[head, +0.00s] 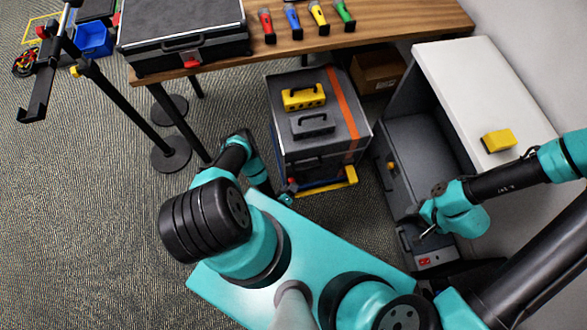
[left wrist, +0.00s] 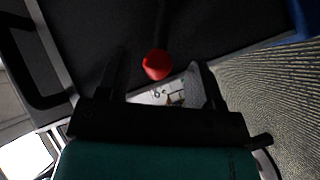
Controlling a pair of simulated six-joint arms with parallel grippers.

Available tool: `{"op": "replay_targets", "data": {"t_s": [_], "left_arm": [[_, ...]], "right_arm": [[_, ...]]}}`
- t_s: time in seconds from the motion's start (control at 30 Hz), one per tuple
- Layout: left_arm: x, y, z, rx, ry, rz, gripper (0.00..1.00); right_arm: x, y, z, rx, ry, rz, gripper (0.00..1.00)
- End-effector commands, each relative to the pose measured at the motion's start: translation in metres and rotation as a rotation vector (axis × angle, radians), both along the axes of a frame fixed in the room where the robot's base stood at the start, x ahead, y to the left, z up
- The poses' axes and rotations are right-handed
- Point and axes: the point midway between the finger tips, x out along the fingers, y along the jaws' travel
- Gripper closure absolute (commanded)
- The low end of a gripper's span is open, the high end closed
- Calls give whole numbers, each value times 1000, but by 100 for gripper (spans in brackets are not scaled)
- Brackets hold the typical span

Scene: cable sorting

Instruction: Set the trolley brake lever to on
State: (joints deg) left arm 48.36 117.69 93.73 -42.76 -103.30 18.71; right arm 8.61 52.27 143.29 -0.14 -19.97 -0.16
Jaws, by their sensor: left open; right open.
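The trolley (head: 305,151) is a dark grey box with an orange stripe, standing on the floor in front of the table. In the left wrist view a red ball knob (left wrist: 157,65) on a dark rod, which looks like the brake lever, stands against a dark panel. My right gripper (head: 421,230) is open and empty-looking at the right.
A yellow block (head: 304,97) and a dark handled block (head: 313,125) sit on the trolley. A wooden table (head: 400,16) behind holds a black case (head: 183,30) and several torches. A white-topped cabinet (head: 470,70) stands right. Black stands rise at left.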

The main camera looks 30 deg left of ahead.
Motion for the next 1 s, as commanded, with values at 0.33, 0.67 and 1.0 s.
{"op": "replay_targets", "data": {"t_s": [0.33,0.67,1.0], "left_arm": [[31,1,-6,1,0,-2,40],[33,1,-7,0,0,0,40],[33,1,-7,0,0,0,72]], "right_arm": [[0,0,0,0,0,0,56],[0,0,0,0,0,0,56],[0,0,0,0,0,0,56]]}}
